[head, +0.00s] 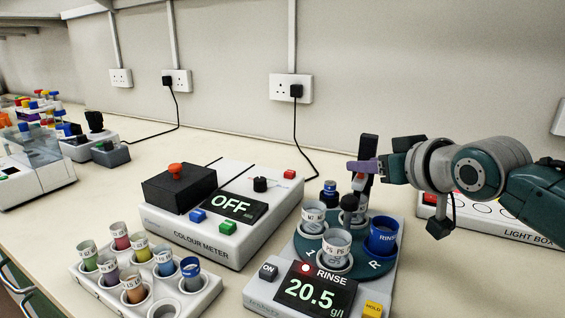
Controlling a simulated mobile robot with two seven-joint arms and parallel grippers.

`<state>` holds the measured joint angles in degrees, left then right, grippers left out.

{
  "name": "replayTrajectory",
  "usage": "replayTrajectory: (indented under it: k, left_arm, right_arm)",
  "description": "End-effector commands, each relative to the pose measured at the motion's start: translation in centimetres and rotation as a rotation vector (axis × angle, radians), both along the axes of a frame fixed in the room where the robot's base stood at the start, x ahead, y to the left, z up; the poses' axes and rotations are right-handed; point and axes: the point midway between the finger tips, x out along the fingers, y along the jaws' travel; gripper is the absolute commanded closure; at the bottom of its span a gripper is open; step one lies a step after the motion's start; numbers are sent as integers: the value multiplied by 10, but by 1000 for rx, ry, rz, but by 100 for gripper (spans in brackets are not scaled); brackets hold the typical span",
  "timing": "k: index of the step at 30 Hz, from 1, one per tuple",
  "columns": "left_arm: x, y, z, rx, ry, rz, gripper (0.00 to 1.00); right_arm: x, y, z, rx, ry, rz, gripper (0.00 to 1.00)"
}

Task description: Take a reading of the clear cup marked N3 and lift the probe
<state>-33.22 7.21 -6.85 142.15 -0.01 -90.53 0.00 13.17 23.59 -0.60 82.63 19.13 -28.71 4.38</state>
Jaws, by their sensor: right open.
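A meter (262,296) at the front right reads 20.5 g/l, with a red light lit by the word RINSE. Its round dark green turntable (306,243) carries clear cups and a blue cup (383,236). One clear cup (314,218) stands at the back left and another (337,249) at the front; their small labels are too blurred to read surely, so I cannot tell which is N3. A dark upright post (369,145), perhaps of the probe, rises behind the cups. My right gripper (362,167) is open beside this post, above the turntable. The probe tip is hidden.
A colour meter (185,238) reading OFF stands left of centre. A white rack (205,298) of coloured cups is in front of it. A light box (490,222) lies behind my right arm. Other devices crowd the far left.

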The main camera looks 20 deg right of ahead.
Motion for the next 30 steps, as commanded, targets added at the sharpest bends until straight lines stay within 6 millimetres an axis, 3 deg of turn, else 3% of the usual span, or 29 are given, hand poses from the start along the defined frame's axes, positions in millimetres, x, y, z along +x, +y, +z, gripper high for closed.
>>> replayTrajectory:
  k: [8, 20, 30]
  left_arm:
    - [0, -1, 0, -4, 1, 3, 39]
    - [0, -3, 0, -10, 2, 6, 39]
    - [0, -2, 0, -9, 1, 5, 39]
  right_arm:
    - [1, 0, 0, 0, 0, 1, 55]
    - [1, 0, 0, 0, 0, 0, 100]
    - [1, 0, 0, 0, 1, 0, 100]
